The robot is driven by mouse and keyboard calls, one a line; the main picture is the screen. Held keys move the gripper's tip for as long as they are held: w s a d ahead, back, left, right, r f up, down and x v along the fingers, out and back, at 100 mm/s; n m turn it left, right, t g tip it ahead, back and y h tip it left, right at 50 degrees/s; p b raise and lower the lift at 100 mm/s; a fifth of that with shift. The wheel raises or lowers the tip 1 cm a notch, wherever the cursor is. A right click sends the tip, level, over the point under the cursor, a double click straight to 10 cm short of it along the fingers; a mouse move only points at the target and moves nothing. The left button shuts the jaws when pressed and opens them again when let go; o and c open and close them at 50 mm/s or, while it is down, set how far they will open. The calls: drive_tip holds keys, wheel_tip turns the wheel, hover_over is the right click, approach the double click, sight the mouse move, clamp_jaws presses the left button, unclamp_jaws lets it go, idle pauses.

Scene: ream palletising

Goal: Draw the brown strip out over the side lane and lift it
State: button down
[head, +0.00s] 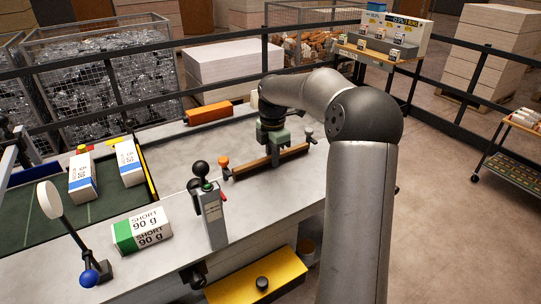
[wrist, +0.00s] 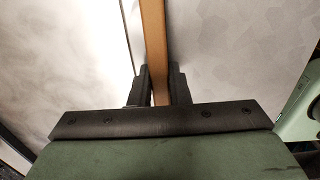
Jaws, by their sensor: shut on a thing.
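The brown strip (head: 250,167) is a long, thin bar at the far right part of the grey table, lying along a dark rail between an orange-topped post (head: 223,161) and a grey-topped post (head: 308,132). My gripper (head: 272,157) comes down from above on its middle. In the wrist view the strip (wrist: 154,40) runs between the two black fingers of my gripper (wrist: 158,88), which are shut on it. The fingers hide part of the strip. I cannot tell whether it is clear of the rail.
A ream marked SHORT 90 g (head: 141,231) lies on the near table. Two more reams (head: 82,178) sit on the green belt at left. A lever post (head: 211,213) stands at the front edge. An orange block (head: 209,113) lies at the back, before a black railing.

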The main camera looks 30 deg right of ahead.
sight(282, 174)
drive_tip(key=shift+s+d+b, duration=0.15)
drive_tip(key=shift+s+b, duration=0.15)
drive_tip(key=shift+s, duration=0.95)
drive_tip(key=shift+s+d+b, duration=0.1)
drive_tip(key=shift+s+b, duration=0.2)
drive_tip(key=shift+s, duration=0.9)
wheel_tip(282, 174, up, 4)
drive_tip(key=p, duration=0.4)
drive_tip(key=shift+r, duration=1.05)
